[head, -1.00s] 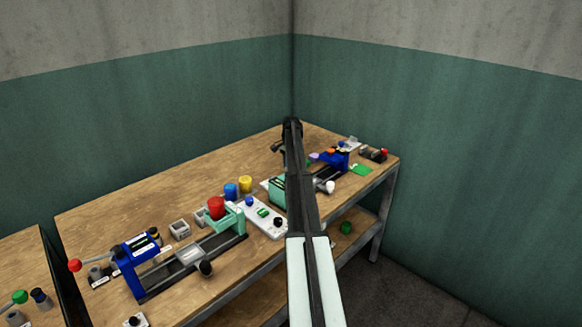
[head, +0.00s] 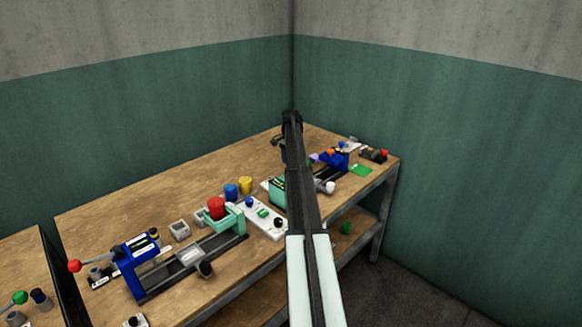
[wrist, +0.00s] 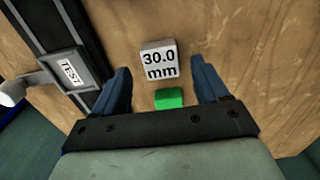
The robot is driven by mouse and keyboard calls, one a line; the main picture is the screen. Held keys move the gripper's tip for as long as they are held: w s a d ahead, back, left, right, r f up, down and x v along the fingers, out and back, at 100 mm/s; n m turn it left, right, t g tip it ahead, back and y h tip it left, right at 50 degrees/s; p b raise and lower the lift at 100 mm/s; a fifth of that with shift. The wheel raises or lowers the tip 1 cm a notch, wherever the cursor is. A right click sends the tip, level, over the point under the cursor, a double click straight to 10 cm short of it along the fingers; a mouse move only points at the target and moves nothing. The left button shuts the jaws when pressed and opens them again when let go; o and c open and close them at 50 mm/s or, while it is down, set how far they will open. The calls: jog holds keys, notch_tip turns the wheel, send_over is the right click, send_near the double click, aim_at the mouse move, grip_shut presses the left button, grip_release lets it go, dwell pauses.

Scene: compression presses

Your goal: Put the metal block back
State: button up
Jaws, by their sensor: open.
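The metal block (wrist: 159,60) is a small grey block labelled "30.0 mm". In the wrist view it rests on the wooden table top, between and slightly beyond the fingertips. My gripper (wrist: 161,70) is open, with one blue finger on each side of the block and a visible gap to both. A green piece (wrist: 169,98) shows nearer the palm, between the fingers. I cannot make out the block in the head view, where my arm covers part of the table.
In the wrist view, a dark press rail with a "TEST" label (wrist: 71,72) and a white knob (wrist: 11,91) lie left of my gripper.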

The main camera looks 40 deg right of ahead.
notch_tip(320, 180, up, 9)
dwell(0.4)
dwell(0.4)
